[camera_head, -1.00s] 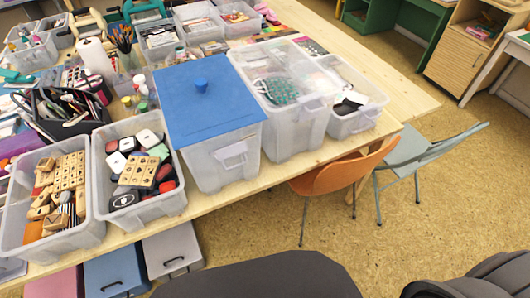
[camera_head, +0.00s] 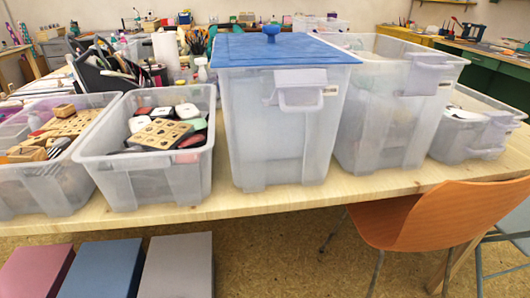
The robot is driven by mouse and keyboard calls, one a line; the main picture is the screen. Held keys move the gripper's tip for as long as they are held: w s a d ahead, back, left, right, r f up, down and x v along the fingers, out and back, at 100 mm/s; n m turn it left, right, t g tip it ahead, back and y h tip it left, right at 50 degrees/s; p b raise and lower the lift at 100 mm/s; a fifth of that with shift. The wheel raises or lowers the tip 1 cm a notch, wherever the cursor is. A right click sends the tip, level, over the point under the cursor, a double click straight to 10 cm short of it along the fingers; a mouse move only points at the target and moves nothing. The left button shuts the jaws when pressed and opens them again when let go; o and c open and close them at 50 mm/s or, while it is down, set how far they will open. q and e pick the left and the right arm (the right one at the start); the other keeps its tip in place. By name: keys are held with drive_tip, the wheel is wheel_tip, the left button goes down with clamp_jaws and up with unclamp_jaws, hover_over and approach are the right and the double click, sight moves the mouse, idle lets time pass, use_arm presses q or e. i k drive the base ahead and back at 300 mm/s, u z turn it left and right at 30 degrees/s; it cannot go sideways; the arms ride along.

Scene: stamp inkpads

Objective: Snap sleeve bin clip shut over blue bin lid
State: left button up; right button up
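The clear plastic bin (camera_head: 260,146) with the blue lid (camera_head: 245,52) stands upright at the front of the wooden table. The flat lid lies over the bin's top and has a round blue knob (camera_head: 271,31). A pale translucent clip (camera_head: 300,88) shows on the bin's front face near the rim, with a loop-shaped lower part and a small label beside it. I cannot tell whether it is latched over the lid edge. Neither gripper is in view.
Open clear bins of stamps (camera_head: 51,184) and inkpads (camera_head: 143,176) stand left of the lidded bin. A tall clear bin (camera_head: 388,120) and a lower one (camera_head: 465,141) stand right. An orange chair (camera_head: 435,216) is at the table's front edge (camera_head: 265,207). Boxes (camera_head: 103,264) lie below left.

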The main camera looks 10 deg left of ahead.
sight(300, 85)
drive_tip(key=k, duration=1.25)
drive_tip(key=u, duration=0.7)
drive_tip(key=i, duration=1.35)
drive_tip(key=z, duration=0.9)
